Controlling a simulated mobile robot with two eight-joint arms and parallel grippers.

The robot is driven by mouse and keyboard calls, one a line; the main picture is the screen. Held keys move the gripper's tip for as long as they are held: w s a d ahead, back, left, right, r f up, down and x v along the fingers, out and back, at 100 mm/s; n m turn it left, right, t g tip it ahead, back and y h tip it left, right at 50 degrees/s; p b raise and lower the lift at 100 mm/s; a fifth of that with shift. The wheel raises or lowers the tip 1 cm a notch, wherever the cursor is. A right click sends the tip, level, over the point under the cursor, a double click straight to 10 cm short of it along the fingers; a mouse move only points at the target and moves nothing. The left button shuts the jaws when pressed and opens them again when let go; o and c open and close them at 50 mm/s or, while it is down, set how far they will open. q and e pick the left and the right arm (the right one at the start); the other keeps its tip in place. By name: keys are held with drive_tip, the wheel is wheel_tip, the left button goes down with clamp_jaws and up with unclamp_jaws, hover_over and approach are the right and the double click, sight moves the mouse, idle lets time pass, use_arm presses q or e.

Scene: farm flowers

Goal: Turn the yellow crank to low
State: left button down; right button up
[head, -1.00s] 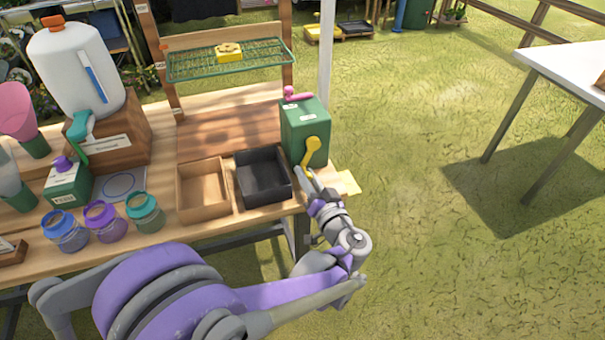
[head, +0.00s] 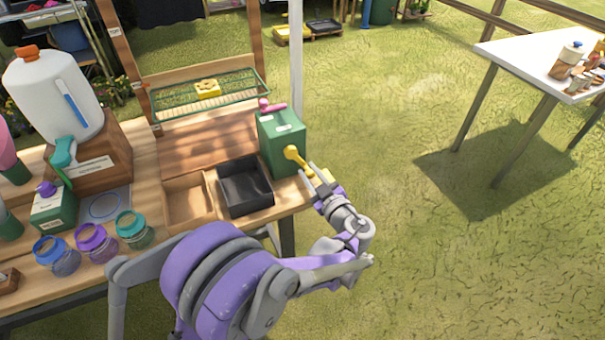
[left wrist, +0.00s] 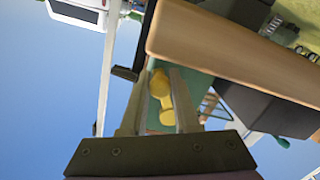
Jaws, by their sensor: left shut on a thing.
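The yellow crank (head: 298,160) is on the front of a green box (head: 281,140) at the right end of the wooden bench. Its arm slants down to the right from the pivot. My left gripper (head: 312,178) is at the crank's lower end and shut on it. In the left wrist view, the yellow crank (left wrist: 160,84) shows between the two fingers of the left gripper (left wrist: 158,95). Any low mark is too small to read. My right gripper is not in view.
A black tray (head: 246,205) and a wooden tray (head: 171,212) sit left of the green box. A pink lever (head: 270,106) is on the box top. A wire rack (head: 165,92) stands behind. Open grass lies right of the bench, with a white table (head: 520,55) beyond.

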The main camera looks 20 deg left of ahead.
use_arm(q)
drive_tip(key=n, duration=0.1)
drive_tip(key=w+d+r+n+p, duration=0.1)
drive_tip(key=shift+w+r+n, duration=0.1)
drive_tip(key=shift+r+n, duration=0.1)
drive_tip(key=shift+n, duration=0.1)
drive_tip(key=shift+w+d+r+n+p, duration=0.3)
drive_tip(key=shift+n+p, duration=0.2)
drive_tip(key=shift+n, duration=0.2)
drive_tip(key=shift+w+d+r+n+p, duration=0.15)
drive_tip(key=shift+r+n+p, duration=0.3)
drive_tip(key=shift+n, duration=0.25)
drive_tip(key=shift+a, duration=0.1)
drive_tip(key=c, duration=0.7)
unclamp_jaws()
drive_tip(key=shift+o, duration=0.2)
drive_tip(key=v, duration=1.1)
drive_tip(key=shift+s+a, duration=0.15)
drive_tip(key=shift+h, duration=0.3)
